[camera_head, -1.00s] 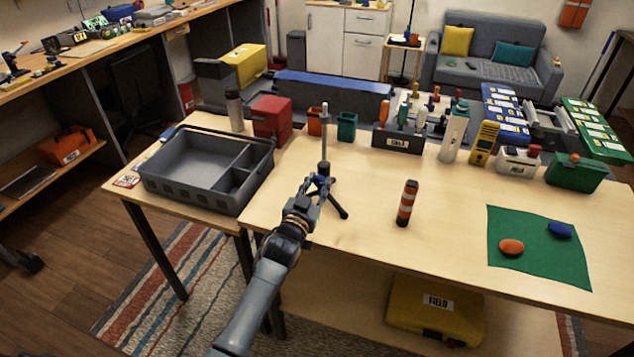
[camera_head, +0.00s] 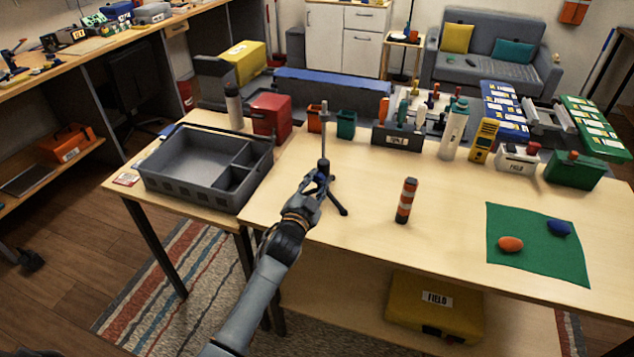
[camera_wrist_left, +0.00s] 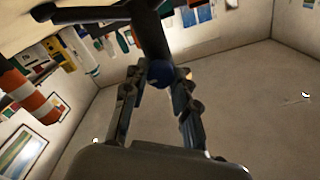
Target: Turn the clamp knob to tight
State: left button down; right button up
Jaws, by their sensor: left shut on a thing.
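A small tripod stand (camera_head: 323,152) with a thin upright post and dark splayed legs stands on the table near its front left. My left gripper (camera_head: 314,188) reaches it from the front and is at the middle of the stand. In the left wrist view, a round blue clamp knob (camera_wrist_left: 160,75) sits between the two fingertips of the left gripper (camera_wrist_left: 160,88), and the fingers are closed on it. The dark post shows above the knob there. The knob is mostly hidden by the gripper in the head view. My right gripper is not in view.
A grey divided tray (camera_head: 190,200) lies to the left. A green mat (camera_head: 540,262) holds an orange and a blue lump. Cups, a red box (camera_head: 271,115) and tool holders line the back.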

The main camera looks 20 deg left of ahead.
pick_arm(q)
jog(key=c, duration=1)
grip_release()
jog(key=shift+c, duration=0.2)
jog(key=shift+s, duration=0.1)
jog(key=s, duration=1.2)
jog(key=shift+a, duration=0.2)
